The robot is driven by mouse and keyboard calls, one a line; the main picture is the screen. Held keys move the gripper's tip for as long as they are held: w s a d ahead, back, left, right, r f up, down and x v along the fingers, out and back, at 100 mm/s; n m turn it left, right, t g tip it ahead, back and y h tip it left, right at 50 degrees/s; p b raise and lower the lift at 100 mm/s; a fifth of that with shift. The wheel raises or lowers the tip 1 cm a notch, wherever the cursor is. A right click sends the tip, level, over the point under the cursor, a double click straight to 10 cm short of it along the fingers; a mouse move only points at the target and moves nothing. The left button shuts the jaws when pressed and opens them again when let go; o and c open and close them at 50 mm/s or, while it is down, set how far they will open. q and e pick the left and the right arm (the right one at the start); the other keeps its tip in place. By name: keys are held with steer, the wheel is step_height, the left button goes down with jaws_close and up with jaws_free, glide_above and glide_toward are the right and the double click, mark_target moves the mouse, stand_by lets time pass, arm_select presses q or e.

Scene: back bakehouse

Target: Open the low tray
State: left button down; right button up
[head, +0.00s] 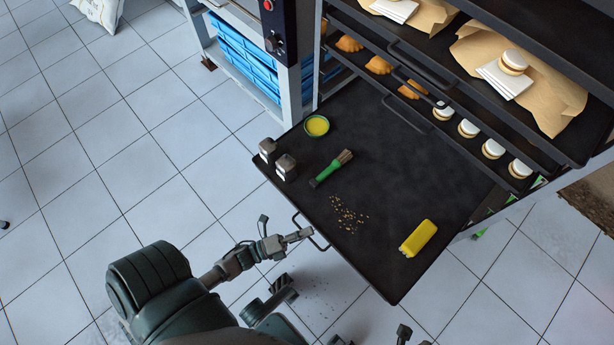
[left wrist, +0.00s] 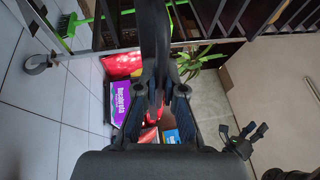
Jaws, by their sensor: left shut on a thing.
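The low tray (head: 390,190) is a wide black sheet, pulled far out of the rack toward me. A thin dark loop handle (head: 319,243) sits at its front edge. My left gripper (head: 303,235) is shut on this handle. In the left wrist view the left gripper's fingers (left wrist: 165,100) flank a dark upright bar, and the exact contact is hard to see. On the tray lie a green-handled brush (head: 331,168), a yellow block (head: 418,238), a small green-rimmed yellow bowl (head: 317,126), two metal-and-dark pieces (head: 286,167) and crumbs (head: 348,214). My right gripper (head: 403,333) barely shows at the bottom edge.
Upper trays (head: 515,120) with pastries and brown paper stand above the low tray. Blue crates (head: 247,62) fill a shelf on the left. Boxes (left wrist: 124,103) and a green plant (left wrist: 190,65) show below in the left wrist view.

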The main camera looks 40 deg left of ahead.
arm_select(q)
steer(key=shift+s+f, duration=0.1)
steer(key=shift+f, duration=0.2)
steer(key=c, duration=1.4)
jaws_free()
steer(key=shift+o, duration=0.7)
steer(key=shift+r, duration=0.1)
steer(key=v, duration=1.2)
